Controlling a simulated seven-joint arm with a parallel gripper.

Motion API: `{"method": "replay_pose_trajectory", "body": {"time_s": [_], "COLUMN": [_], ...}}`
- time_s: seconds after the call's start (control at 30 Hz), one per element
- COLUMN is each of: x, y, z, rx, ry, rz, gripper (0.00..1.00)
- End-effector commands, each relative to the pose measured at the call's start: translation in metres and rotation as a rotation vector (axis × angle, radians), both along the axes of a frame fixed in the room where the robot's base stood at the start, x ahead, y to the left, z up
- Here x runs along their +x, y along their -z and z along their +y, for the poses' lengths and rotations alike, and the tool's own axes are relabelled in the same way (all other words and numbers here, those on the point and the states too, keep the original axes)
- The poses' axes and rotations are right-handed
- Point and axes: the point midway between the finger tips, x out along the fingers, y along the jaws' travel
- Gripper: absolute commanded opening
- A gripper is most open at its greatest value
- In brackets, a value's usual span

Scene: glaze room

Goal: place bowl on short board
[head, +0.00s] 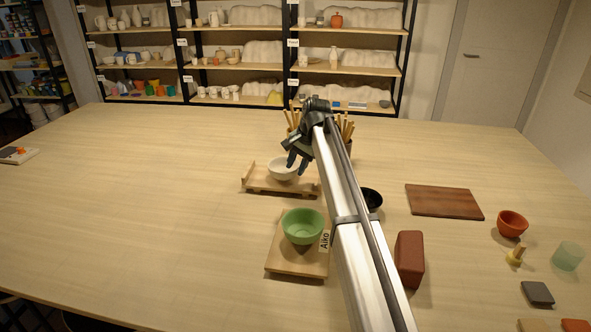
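A white bowl (279,171) sits on a light wooden board with raised ends (262,184) near the middle of the table. My gripper (297,166) is at the right side of this bowl, pointing down. Its two dark fingertips look apart; whether they touch the rim I cannot tell. A green bowl (303,228) stands on a squarish light board (292,263) marked "Aiko", nearer to me. A black bowl (373,198) is partly hidden behind my arm. A bare dark brown board (444,201) lies to the right.
A reddish-brown block (410,259) stands right of my arm. A pale green cup (568,256), a small yellowish item (515,256) and a grey block (538,293) are at the right. Sticks or brushes (346,128) stand behind my gripper. The table's left side is mostly clear.

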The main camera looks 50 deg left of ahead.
Motion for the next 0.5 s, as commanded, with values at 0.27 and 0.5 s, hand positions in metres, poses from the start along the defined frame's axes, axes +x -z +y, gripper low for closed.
{"method": "replay_pose_trajectory", "body": {"time_s": [0.27, 0.5], "x": [0.007, 0.011], "y": [-0.050, -0.084], "z": [-0.015, -0.025], "rx": [0.000, 0.000], "ry": [0.001, 0.000], "rz": [-0.001, 0.000], "gripper": [0.35, 0.35]}}
